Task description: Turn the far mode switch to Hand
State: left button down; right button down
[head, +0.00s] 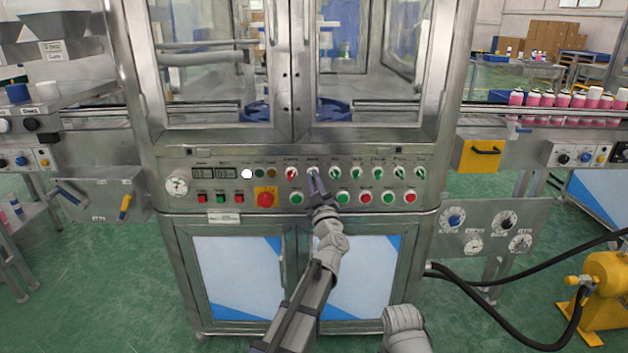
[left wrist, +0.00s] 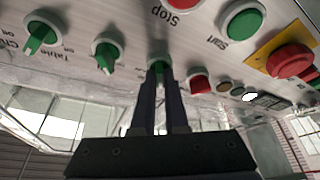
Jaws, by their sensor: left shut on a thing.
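The machine's front panel carries a row of rotary switches. My left gripper (head: 316,182) is at this row, its fingers shut on the switch second from the left end. In the left wrist view, the fingers (left wrist: 160,78) close around that switch's green knob (left wrist: 158,60), whose lower part they hide. Its label cannot be read, so I cannot tell which mode it points to. A red switch (head: 291,173) sits just left of it in the head view. A green switch (head: 334,173) is just to its right. My right gripper does not show.
Push buttons run below the switches, with a green button (head: 343,197) close to the left gripper. A red emergency stop on a yellow plate (head: 265,197) is left of it. Glass doors (head: 365,60) stand above the panel. The green floor in front is open.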

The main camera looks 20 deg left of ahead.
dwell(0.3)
pick_arm(q)
jog(key=c, duration=0.9)
grip_release()
jog(key=shift+c, duration=0.2)
jog(key=b+v, duration=0.2)
jog(key=v, duration=0.6)
jog(key=shift+b, duration=0.3)
jog(key=shift+w, duration=0.1)
